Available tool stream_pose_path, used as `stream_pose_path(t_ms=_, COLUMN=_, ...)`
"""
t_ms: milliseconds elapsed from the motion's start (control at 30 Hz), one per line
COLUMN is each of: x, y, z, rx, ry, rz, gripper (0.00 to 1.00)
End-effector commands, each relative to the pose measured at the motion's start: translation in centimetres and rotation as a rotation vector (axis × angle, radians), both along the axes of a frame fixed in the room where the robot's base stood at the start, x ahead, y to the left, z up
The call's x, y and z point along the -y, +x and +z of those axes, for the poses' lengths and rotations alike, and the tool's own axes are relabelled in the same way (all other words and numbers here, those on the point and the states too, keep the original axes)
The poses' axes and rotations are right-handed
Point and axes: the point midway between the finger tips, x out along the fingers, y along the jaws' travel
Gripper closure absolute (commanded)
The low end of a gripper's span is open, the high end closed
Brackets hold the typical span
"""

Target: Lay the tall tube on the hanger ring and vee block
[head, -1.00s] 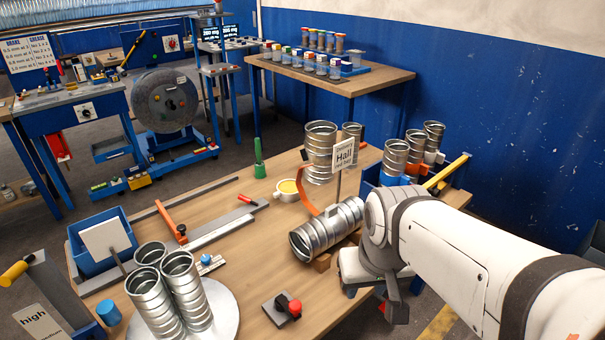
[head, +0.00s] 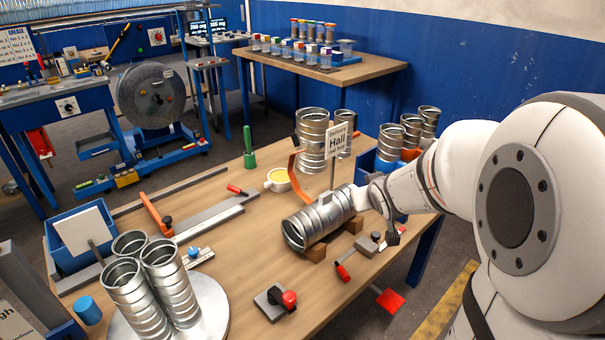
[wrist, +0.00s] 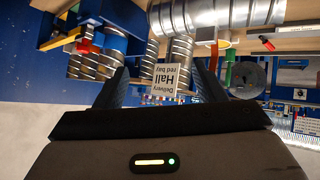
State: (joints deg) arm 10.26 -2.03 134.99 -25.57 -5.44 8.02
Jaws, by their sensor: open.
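A ribbed metal tube (head: 325,216) lies on its side on brown wooden blocks (head: 317,252), apparently the vee block. An orange curved strap (head: 296,172), perhaps the hanger ring, rises behind it; whether they touch is unclear. A wider ribbed tube (head: 312,140) stands upright behind the strap. In the wrist view my gripper (wrist: 158,82) is open, with nothing between its fingers. The Delivery Hall sign (wrist: 167,80) and the upright tube (wrist: 178,50) show beyond the gap. The lying tube (wrist: 215,14) shows at the top. In the head view my wrist hides the fingertips, near the lying tube's right end.
Three upright tubes (head: 160,280) stand on a round white plate (head: 215,318) at front left. More tubes (head: 410,130) stand by a blue bin (head: 367,165) at back right. Red-handled clamps (head: 275,302) sit near the front edge.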

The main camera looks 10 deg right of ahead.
Motion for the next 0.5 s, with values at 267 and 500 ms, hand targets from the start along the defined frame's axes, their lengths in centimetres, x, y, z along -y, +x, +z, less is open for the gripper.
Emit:
stream_pose_path(t_ms=267, x=-0.8, y=8.3, z=-6.8, rx=0.335, ry=0.117, rz=0.304, gripper=0.36)
stream_pose_path(t_ms=500, x=-2.7, y=9.0, z=-10.6, rx=0.519, ry=0.325, rz=0.542, gripper=0.36)
